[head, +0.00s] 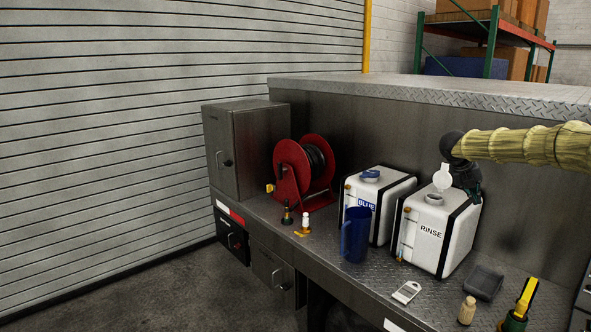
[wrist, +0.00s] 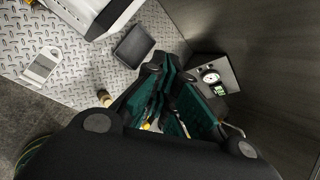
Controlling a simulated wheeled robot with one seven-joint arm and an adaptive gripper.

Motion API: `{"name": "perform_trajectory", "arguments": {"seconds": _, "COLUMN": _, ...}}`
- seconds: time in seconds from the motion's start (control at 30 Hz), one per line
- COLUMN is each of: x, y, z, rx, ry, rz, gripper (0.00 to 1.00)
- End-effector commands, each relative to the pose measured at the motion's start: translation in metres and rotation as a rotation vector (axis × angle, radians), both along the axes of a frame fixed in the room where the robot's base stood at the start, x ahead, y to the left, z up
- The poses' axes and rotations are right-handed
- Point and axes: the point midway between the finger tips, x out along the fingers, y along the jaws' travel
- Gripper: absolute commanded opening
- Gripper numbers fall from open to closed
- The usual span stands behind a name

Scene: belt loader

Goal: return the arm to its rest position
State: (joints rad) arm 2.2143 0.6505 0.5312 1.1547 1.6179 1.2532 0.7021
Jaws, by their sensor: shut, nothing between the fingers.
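My arm, in a tan ribbed sleeve, reaches in from the right in the head view. My gripper (head: 467,180) hangs dark and pointing down at the back right of the white RINSE tank (head: 430,235), partly in front of its top edge. I cannot tell whether it touches the tank. In the wrist view my gripper (wrist: 170,78) shows teal inner pads and is shut and empty.
The white BLUE tank (head: 382,195), blue jug (head: 355,235) and red hose reel (head: 303,172) stand to the left on the metal bench. A dark tray (head: 485,283), small bottle (head: 467,310) and yellow-green tool (head: 520,305) lie right. A gauge box (wrist: 213,75) shows in the wrist view.

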Motion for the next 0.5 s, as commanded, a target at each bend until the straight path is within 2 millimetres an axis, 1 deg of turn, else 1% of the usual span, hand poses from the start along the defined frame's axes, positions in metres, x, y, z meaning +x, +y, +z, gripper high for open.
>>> {"name": "perform_trajectory", "arguments": {"seconds": 0.03, "x": 0.003, "y": 0.019, "z": -0.031, "rx": -0.056, "ry": 0.048, "rz": 0.072, "gripper": 0.00}}
{"name": "perform_trajectory", "arguments": {"seconds": 0.07, "x": 0.004, "y": 0.028, "z": -0.046, "rx": -0.093, "ry": 0.076, "rz": 0.117, "gripper": 0.00}}
{"name": "perform_trajectory", "arguments": {"seconds": 0.1, "x": 0.005, "y": 0.041, "z": -0.066, "rx": -0.141, "ry": 0.113, "rz": 0.181, "gripper": 0.00}}
{"name": "perform_trajectory", "arguments": {"seconds": 0.17, "x": 0.004, "y": 0.058, "z": -0.095, "rx": -0.210, "ry": 0.168, "rz": 0.277, "gripper": 0.00}}
{"name": "perform_trajectory", "arguments": {"seconds": 0.2, "x": 0.003, "y": 0.069, "z": -0.114, "rx": -0.253, "ry": 0.204, "rz": 0.343, "gripper": 0.00}}
{"name": "perform_trajectory", "arguments": {"seconds": 0.27, "x": -0.001, "y": 0.085, "z": -0.142, "rx": -0.314, "ry": 0.256, "rz": 0.441, "gripper": 0.00}}
{"name": "perform_trajectory", "arguments": {"seconds": 0.3, "x": -0.004, "y": 0.097, "z": -0.161, "rx": -0.351, "ry": 0.289, "rz": 0.509, "gripper": 0.00}}
{"name": "perform_trajectory", "arguments": {"seconds": 0.37, "x": -0.010, "y": 0.114, "z": -0.191, "rx": -0.404, "ry": 0.342, "rz": 0.609, "gripper": 0.00}}
{"name": "perform_trajectory", "arguments": {"seconds": 0.4, "x": -0.013, "y": 0.126, "z": -0.210, "rx": -0.437, "ry": 0.374, "rz": 0.677, "gripper": 0.00}}
{"name": "perform_trajectory", "arguments": {"seconds": 0.47, "x": -0.019, "y": 0.143, "z": -0.241, "rx": -0.483, "ry": 0.426, "rz": 0.777, "gripper": 0.00}}
{"name": "perform_trajectory", "arguments": {"seconds": 0.5, "x": -0.024, "y": 0.155, "z": -0.260, "rx": -0.512, "ry": 0.460, "rz": 0.845, "gripper": 0.00}}
